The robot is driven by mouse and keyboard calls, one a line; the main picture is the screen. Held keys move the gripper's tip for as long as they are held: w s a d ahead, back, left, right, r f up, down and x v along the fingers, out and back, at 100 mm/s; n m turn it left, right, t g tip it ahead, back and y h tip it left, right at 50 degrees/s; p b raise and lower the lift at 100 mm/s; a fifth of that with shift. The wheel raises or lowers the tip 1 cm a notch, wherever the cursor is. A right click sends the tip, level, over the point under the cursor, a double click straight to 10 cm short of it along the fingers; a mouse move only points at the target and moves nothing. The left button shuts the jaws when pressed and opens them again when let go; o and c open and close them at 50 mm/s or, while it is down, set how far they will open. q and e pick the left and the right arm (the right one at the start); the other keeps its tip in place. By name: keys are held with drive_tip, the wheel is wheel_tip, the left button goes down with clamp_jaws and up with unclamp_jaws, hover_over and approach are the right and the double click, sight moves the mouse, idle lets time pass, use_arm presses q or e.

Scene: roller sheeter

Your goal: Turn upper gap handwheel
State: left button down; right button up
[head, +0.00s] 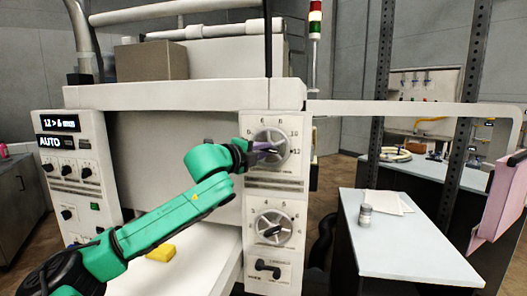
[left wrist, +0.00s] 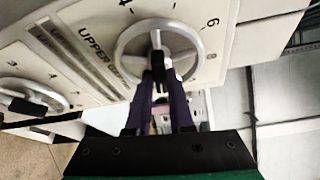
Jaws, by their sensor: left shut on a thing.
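The upper gap handwheel (head: 270,146) is a silver spoked wheel on the machine's right panel, with a numbered dial around it. In the left wrist view the handwheel (left wrist: 160,55) is straight ahead, next to the printed word "UPPER". My left gripper (head: 262,150) reaches it from the left. Its two dark fingers (left wrist: 160,75) are shut on a part near the wheel's hub; the exact contact is partly hidden by the fingers. My right gripper is not in view.
A lower handwheel (head: 273,229) sits below on the same panel, with a black handle (head: 267,268) under it. A control panel with an AUTO display (head: 58,141) is at left. A yellow block (head: 160,253) lies on the white bed. A side table (head: 400,250) stands at right.

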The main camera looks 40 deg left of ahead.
use_arm(q)
drive_tip(key=shift+f, duration=0.1)
drive_tip(key=c, duration=0.8)
unclamp_jaws()
drive_tip(key=shift+s+b, duration=0.2)
drive_tip(key=shift+b, duration=0.25)
drive_tip(key=s+d+r+b, duration=0.1)
drive_tip(key=s+b, duration=0.8)
drive_tip(key=s, duration=0.5)
drive_tip(key=shift+d, duration=0.25)
